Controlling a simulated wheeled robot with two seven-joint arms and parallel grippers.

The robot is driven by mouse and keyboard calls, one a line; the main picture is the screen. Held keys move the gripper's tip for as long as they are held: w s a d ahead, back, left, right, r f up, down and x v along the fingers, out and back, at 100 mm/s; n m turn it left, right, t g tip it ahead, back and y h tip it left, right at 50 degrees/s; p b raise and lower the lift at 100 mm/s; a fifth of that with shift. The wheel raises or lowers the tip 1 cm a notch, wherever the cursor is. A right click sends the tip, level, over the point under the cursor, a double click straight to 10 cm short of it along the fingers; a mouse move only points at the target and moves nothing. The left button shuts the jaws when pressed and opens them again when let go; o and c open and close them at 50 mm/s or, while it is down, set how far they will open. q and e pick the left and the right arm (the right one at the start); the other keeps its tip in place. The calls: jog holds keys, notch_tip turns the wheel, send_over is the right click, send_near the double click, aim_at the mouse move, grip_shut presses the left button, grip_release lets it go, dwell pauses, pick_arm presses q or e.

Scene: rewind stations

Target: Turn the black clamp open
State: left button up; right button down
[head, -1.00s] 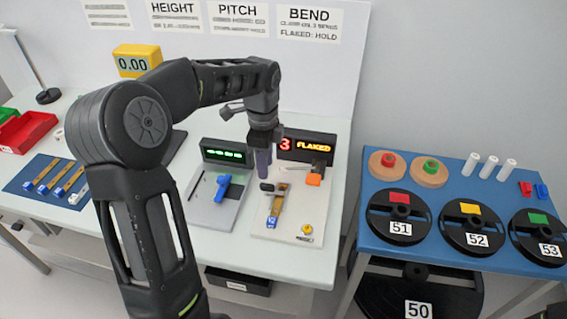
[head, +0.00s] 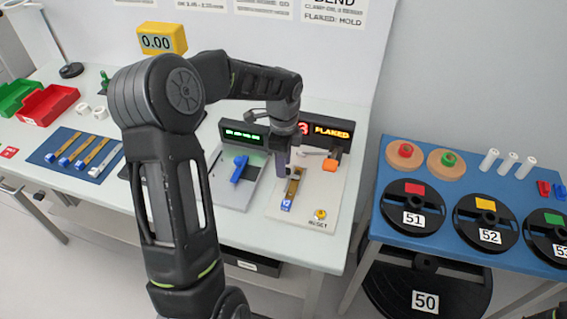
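The bend station (head: 328,200) is a cream plate with a display reading "3 FLAKED" at its back. A strip with a blue end tag (head: 287,206) lies on it. My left gripper (head: 283,167) points down over the strip's far end, where the black clamp sits. Its fingers overlap into one narrow grey bar, so I cannot tell how far apart they are. The clamp is mostly hidden behind the fingers; I cannot tell its angle or whether the fingers touch it.
An orange block (head: 330,165) and a yellow reset button (head: 320,214) are on the same plate. A station with a blue lever (head: 239,168) stands just left. A blue table (head: 395,225) with numbered black spools stands right, across a gap.

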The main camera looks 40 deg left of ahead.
pick_arm(q)
jog(key=shift+f, duration=0.55)
jog(key=shift+c, duration=0.2)
grip_shut()
